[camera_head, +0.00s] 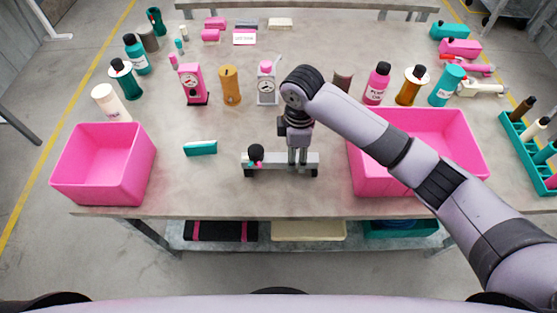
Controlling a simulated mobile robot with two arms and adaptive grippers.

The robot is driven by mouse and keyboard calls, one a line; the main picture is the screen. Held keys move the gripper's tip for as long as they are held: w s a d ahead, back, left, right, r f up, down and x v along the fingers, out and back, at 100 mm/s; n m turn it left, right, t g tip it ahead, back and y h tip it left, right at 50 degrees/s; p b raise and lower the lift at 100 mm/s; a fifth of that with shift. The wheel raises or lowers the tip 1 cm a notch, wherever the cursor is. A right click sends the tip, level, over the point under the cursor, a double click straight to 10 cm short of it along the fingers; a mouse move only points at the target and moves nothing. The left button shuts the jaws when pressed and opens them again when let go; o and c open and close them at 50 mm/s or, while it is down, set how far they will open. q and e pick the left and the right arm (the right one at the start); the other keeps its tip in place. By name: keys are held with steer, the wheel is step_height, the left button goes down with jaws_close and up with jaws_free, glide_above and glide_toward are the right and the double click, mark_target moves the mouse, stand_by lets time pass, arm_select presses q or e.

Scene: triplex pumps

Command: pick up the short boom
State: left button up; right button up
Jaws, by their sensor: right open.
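A short grey bar (267,161), which looks like the short boom, lies near the front middle of the table. It has black ends and a dark round knob (256,153) near its left end. My right gripper (298,160) points down at the right half of the bar, with its open fingers at the bar. I cannot tell whether they touch it. The fingers hide a small part of the bar. My left gripper is not in view.
Pink bins stand at the left (104,180) and at the right, under my right arm (450,140). A teal block (200,148) lies left of the bar. Bottles and a pink scale-like device (191,82) stand behind. The table's front edge is close.

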step_height(320, 180, down, 4)
steer(key=shift+w+r, duration=0.1)
steer(key=shift+c, duration=0.5)
jaws_close()
